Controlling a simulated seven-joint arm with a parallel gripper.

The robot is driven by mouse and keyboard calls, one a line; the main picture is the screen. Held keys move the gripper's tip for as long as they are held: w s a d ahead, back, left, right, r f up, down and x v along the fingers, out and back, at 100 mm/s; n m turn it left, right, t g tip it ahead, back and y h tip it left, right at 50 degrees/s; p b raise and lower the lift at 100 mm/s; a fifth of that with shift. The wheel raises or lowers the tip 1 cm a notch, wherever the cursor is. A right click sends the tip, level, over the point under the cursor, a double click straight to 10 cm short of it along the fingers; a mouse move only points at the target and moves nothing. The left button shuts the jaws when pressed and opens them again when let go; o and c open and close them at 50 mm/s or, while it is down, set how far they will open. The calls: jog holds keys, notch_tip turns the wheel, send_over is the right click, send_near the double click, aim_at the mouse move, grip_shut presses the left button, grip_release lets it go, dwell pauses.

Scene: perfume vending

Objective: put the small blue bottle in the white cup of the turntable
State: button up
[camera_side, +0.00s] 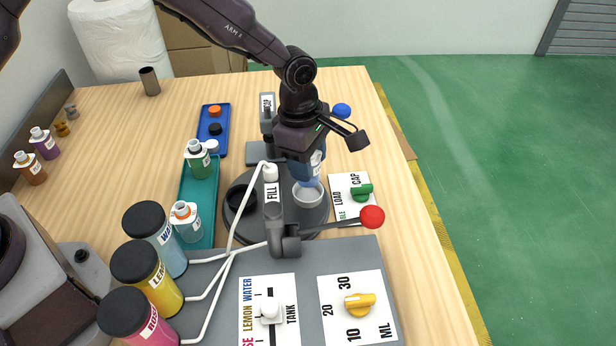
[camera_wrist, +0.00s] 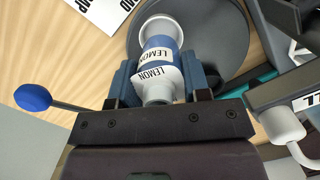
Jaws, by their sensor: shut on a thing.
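My gripper (camera_side: 303,150) is shut on the small blue bottle (camera_side: 307,169), which hangs upright over the white cup (camera_side: 308,195) of the dark round turntable (camera_side: 268,222). In the wrist view the blue bottle (camera_wrist: 160,56), with its white LEMON label, sits between the fingers of my gripper (camera_wrist: 160,82). The rim of the white cup (camera_wrist: 147,30) shows around the bottle's far end. The bottle's bottom lines up with the cup's mouth; I cannot tell whether it is inside or just above. The gripper hides the bottle's upper part in the side view.
The FILL post (camera_side: 271,190) stands close left of the gripper, its red-knobbed lever (camera_side: 372,216) reaching right. The cap press (camera_side: 267,112) with a blue knob (camera_side: 341,110) is behind. A black cup (camera_side: 240,197) shares the turntable. A teal tray (camera_side: 205,226) holds other bottles.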

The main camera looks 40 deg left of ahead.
jog(key=shift+f, duration=2.1)
jog(key=o, duration=1)
jog(key=shift+f, duration=0.15)
jog(key=r, duration=0.4)
jog(key=a+r, duration=0.1)
jog(key=r, duration=0.7)
jog(key=shift+s+a+r, duration=0.15)
jog(key=shift+a+r, duration=0.05)
